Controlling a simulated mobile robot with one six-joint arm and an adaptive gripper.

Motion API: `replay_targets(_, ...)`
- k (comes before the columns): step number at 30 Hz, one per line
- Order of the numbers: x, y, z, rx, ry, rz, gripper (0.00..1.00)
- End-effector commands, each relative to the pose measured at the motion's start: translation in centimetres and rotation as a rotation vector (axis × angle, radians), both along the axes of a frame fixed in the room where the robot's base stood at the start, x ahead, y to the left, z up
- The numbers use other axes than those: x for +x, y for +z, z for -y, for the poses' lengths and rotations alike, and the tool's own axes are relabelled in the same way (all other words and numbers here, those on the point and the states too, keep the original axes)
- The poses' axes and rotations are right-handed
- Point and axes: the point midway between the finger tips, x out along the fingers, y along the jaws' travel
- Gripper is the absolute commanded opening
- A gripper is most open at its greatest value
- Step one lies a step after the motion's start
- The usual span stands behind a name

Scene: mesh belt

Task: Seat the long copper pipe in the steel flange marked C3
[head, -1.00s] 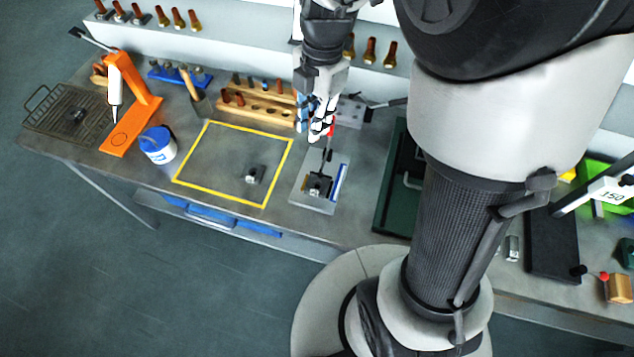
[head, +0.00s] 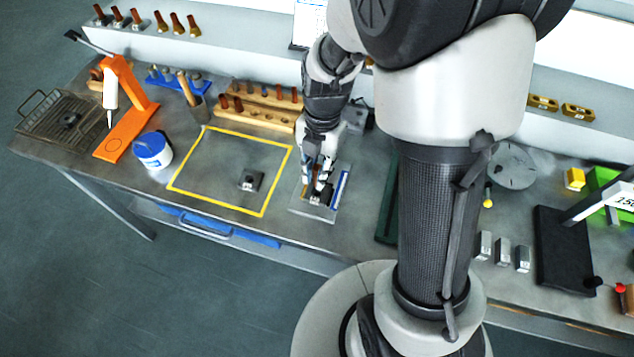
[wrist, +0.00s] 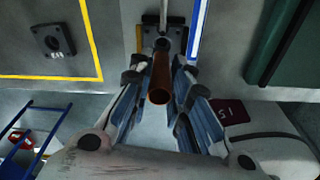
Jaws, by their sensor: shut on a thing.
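My gripper (head: 318,188) is low over a grey plate (head: 301,209) on the bench.
A blue-lidded tub (head: 153,152), an orange stand (head: 128,122) and a wire basket (head: 42,138) stand to the left. Wooden racks (head: 255,112) with pipes are behind. A green tray edge (wrist: 275,45) lies to the right. The yellow-outlined area is mostly clear.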

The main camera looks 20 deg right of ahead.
Motion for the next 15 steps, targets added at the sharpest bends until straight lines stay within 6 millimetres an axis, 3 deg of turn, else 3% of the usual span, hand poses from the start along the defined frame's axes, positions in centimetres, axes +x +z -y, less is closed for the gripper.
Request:
replay_targets(5,0.0,-1.3,0.0,0.001,0.0,-0.002,0.0)
replay_targets(12,0.0,-4.7,0.0,0.0,-0.001,-0.001,0.0)
replay_targets(15,0.0,-4.7,0.0,0.001,-0.001,0.001,0.0)
